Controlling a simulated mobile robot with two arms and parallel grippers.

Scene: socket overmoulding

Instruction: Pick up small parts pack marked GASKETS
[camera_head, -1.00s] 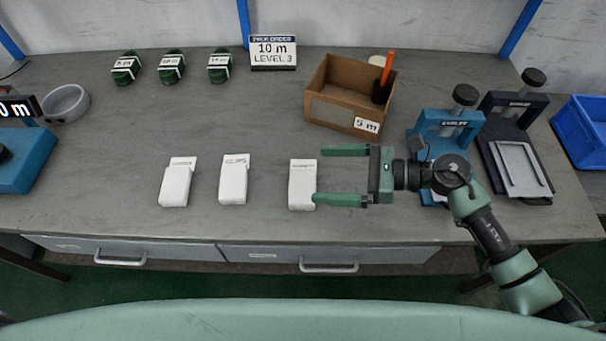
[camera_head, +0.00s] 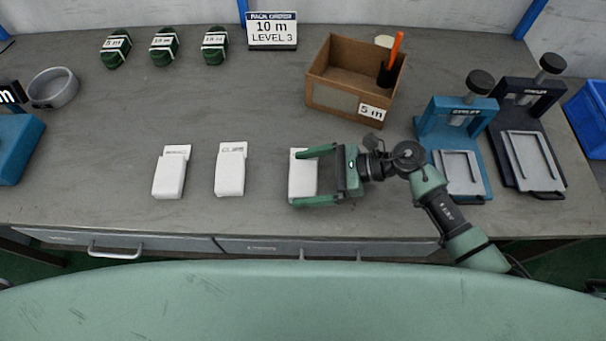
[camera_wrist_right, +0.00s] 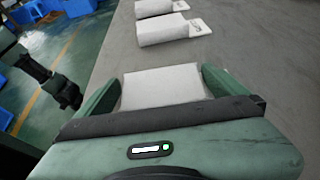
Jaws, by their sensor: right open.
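Three white packs stand in a row near the front of the table. The left pack (camera_head: 170,174) has print too small to read. The middle pack (camera_head: 230,170) reads CLIPS. The right pack (camera_head: 301,180) has its label end partly covered by a finger, and I cannot read it. My right gripper (camera_head: 299,178) is open, with one finger on each side of the right pack. In the right wrist view this pack (camera_wrist_right: 162,88) lies between the open fingers; whether they touch it I cannot tell.
A cardboard box (camera_head: 340,100) marked 5 m stands behind the right gripper. A blue press (camera_head: 457,155) and a dark press (camera_head: 525,150) stand to the right. Green coils (camera_head: 164,47) and an order sign (camera_head: 271,30) are at the back. The table's front edge is close.

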